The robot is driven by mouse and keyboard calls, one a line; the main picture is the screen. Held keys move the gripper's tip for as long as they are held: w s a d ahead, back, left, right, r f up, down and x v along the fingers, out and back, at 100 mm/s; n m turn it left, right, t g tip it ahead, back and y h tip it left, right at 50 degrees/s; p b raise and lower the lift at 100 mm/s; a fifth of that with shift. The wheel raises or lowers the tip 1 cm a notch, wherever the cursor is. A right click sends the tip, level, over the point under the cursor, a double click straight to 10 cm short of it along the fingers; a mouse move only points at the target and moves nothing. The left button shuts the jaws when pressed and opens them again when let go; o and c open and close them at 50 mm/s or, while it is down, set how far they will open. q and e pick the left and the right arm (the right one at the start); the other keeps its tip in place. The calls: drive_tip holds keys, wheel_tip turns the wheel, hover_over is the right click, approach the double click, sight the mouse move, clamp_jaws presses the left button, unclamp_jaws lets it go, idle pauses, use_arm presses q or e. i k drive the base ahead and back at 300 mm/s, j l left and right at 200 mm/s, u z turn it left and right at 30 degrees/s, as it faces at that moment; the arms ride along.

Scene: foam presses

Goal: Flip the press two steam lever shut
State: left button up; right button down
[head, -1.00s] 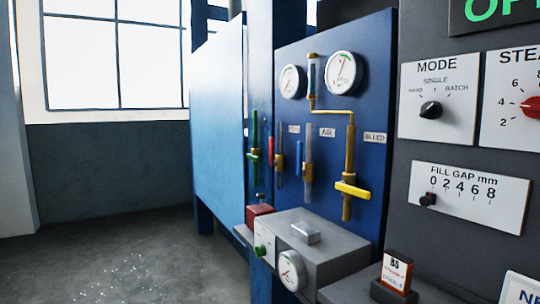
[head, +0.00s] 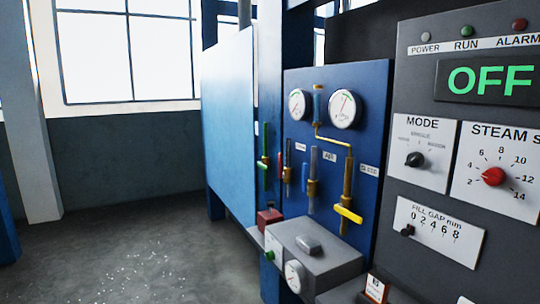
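A blue valve panel (head: 335,100) stands right of centre in the head view, seen at an angle. A red lever (head: 286,151) stands upright beside a thin pipe, near a small label (head: 300,147) too small to read surely. A green lever (head: 265,165) is left of it. A blue lever (head: 304,178) stands upright by the AIR label (head: 328,155). A yellow lever (head: 348,213) lies crosswise on its pipe under the BLEED label (head: 369,170). No press number is readable. Neither gripper is in view.
Two gauges (head: 343,109) sit on the panel's upper part. A grey box (head: 315,252) with a dial (head: 294,276) juts out below. A dark control cabinet (head: 408,275) with an OFF display (head: 492,80) is at right.

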sight(281, 174)
drive_tip(key=i+j, duration=0.3)
drive_tip(key=i, duration=0.15)
drive_tip(key=i+j+u, duration=0.1)
drive_tip(key=i+j, duration=0.2)
drive_tip(key=i, duration=0.2)
drive_tip(key=i+j, duration=0.25)
drive_tip(key=i, duration=0.2)
drive_tip(key=i+j+u, duration=0.1)
drive_tip(key=i+j, duration=0.2)
drive_tip(key=i, duration=0.2)
drive_tip(key=i+j, duration=0.2)
drive_tip(key=i, duration=0.3)
drive_tip(key=k+u, duration=0.05)
